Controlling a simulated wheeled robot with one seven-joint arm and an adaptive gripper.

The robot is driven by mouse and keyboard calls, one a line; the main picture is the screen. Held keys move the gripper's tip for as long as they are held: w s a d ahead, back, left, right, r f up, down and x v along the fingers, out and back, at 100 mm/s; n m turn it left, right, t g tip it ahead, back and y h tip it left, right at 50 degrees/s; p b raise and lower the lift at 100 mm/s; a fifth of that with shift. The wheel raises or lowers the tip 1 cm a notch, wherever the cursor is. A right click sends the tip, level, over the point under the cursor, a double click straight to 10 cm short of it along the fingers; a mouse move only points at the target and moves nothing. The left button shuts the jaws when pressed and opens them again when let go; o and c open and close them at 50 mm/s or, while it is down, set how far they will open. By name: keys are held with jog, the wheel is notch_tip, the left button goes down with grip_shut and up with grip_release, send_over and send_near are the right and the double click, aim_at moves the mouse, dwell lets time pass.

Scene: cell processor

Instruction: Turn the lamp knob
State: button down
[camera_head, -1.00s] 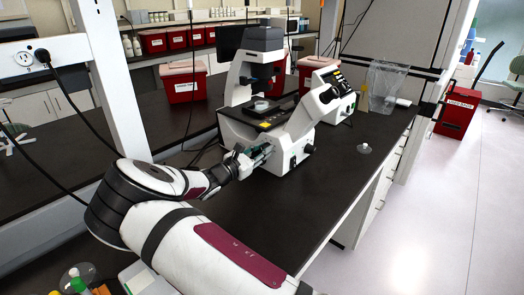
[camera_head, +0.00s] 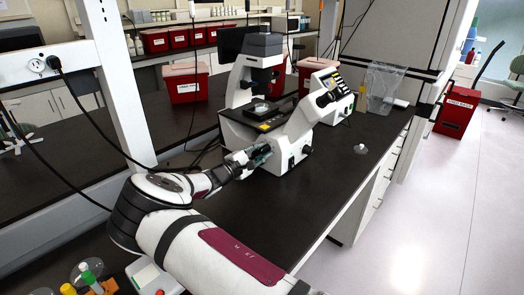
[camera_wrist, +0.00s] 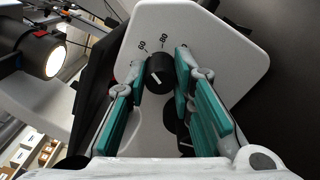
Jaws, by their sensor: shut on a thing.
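The lamp knob (camera_wrist: 160,74) is a black dial with a white mark, on the white side of the microscope (camera_head: 290,142). The numbers 60 and 80 show beside it in the wrist view. My gripper (camera_wrist: 160,77) has its green fingers on either side of the knob and is shut on it. In the head view my gripper (camera_head: 260,155) is at the microscope's near left side, and it hides the knob there. Another dark knob (camera_wrist: 184,137) shows lower, between the fingers and partly hidden.
A lit round lamp (camera_wrist: 50,60) shows at the left of the wrist view. A red bin (camera_head: 187,82) stands behind the microscope. A small clear item (camera_head: 361,149) sits on the black bench (camera_head: 310,205) to the right. The bench front is mostly clear.

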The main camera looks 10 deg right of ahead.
jog(key=m+p, duration=0.1)
jog(key=m, duration=0.2)
jog(key=shift+s+m, duration=0.1)
jog(key=shift+m, duration=0.2)
jog(key=shift+f+m+p, duration=0.1)
jog(key=shift+m+p, duration=0.4)
jog(key=shift+m, duration=1.4)
jog(key=c, duration=1.4)
grip_release()
jog(key=shift+o, duration=0.2)
